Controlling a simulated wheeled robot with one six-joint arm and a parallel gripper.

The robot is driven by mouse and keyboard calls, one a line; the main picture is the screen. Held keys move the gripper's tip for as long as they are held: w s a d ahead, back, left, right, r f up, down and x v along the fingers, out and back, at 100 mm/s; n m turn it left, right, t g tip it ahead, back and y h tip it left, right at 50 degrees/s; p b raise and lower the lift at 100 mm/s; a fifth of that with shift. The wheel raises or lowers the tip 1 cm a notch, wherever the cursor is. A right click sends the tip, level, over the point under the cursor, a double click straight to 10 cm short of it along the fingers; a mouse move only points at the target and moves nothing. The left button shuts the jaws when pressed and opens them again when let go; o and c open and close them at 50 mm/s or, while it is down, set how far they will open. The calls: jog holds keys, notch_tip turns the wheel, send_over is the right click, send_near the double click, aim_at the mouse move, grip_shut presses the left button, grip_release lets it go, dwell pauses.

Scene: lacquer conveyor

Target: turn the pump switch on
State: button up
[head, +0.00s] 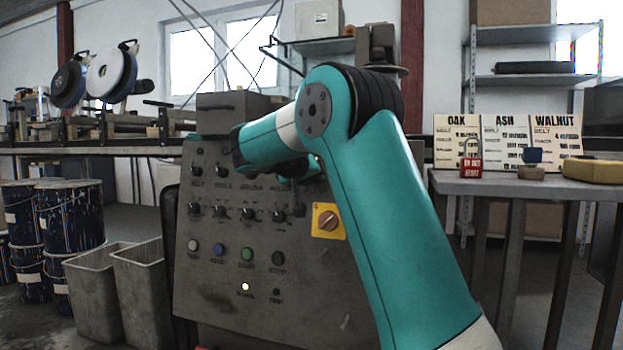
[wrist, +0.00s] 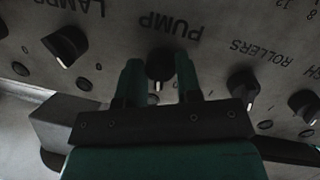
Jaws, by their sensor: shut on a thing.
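The pump switch (wrist: 160,65), a round black knob with a white mark, sits on the grey control panel by the PUMP lettering in the wrist view. Its mark points to the bottom of that picture. My gripper (wrist: 159,75) has one finger on each side of the knob and is shut on it. In the head view my teal arm reaches across the panel (head: 225,285) and largely hides the gripper and the pump switch.
Beside it are the lamps knob (wrist: 66,44) and the rollers knob (wrist: 242,88). Lower on the panel are coloured buttons (head: 247,254), a lit white lamp (head: 245,286) and a yellow-backed rotary switch (head: 328,221). A table (head: 480,184) stands at right, grey bins (head: 140,295) at left.

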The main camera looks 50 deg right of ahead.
jog(key=m+t+b, duration=0.1)
jog(key=m+b, duration=0.1)
jog(key=m, duration=0.2)
jog(key=shift+s+y, duration=0.1)
jog(key=shift+y, duration=0.3)
jog(key=shift+d+m+t+b, duration=0.1)
jog(key=shift+m+t+b, duration=0.2)
jog(key=shift+m+b, duration=0.85)
jog(key=shift+r+m, duration=0.1)
jog(key=shift+m, duration=0.35)
jog(key=o, duration=0.9)
